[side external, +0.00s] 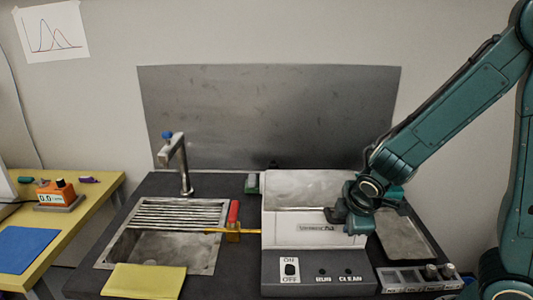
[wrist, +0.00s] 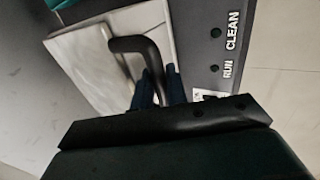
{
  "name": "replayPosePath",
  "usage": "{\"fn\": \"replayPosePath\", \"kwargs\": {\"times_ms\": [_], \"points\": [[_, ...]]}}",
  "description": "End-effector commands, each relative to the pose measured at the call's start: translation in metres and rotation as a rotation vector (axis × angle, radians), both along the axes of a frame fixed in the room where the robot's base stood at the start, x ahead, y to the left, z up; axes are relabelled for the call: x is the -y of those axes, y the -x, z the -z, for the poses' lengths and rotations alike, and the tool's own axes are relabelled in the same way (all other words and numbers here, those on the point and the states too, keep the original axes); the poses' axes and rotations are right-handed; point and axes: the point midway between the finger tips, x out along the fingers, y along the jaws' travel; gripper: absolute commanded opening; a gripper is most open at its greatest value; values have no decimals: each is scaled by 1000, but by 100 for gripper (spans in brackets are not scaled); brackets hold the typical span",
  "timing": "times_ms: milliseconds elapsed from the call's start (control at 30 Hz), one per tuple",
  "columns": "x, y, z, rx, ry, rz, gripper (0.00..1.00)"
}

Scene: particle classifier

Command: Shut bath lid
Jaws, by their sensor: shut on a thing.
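The bath (side external: 310,238) is a pale box with a label on its front, standing on the dark bench right of the sink. Its metallic lid (side external: 300,185) lies over the top, looking flat or nearly so; I cannot tell whether it is fully seated. In the wrist view the shiny lid (wrist: 95,75) carries a black bent handle (wrist: 128,44). My gripper (wrist: 158,92) is shut on the handle, its blue fingers on either side of the bar. In the side view my gripper (side external: 343,217) is at the lid's front right, hiding the handle there.
A control panel (side external: 335,278) with a switch, RUN and CLEAN is in front of the bath. A sink (side external: 160,250) with a tap (side external: 183,160) and a yellow cloth (side external: 145,280) are left. A tray (side external: 420,279) with small compartments is front right. A metal splash panel (side external: 270,110) stands behind.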

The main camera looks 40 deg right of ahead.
Motion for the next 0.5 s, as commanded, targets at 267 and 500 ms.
{"fn": "replayPosePath", "kwargs": {"times_ms": [267,500], "points": [[-1,1,5,-9,-3,-1,4],[-1,2,9,-13,-5,-2,4]]}}
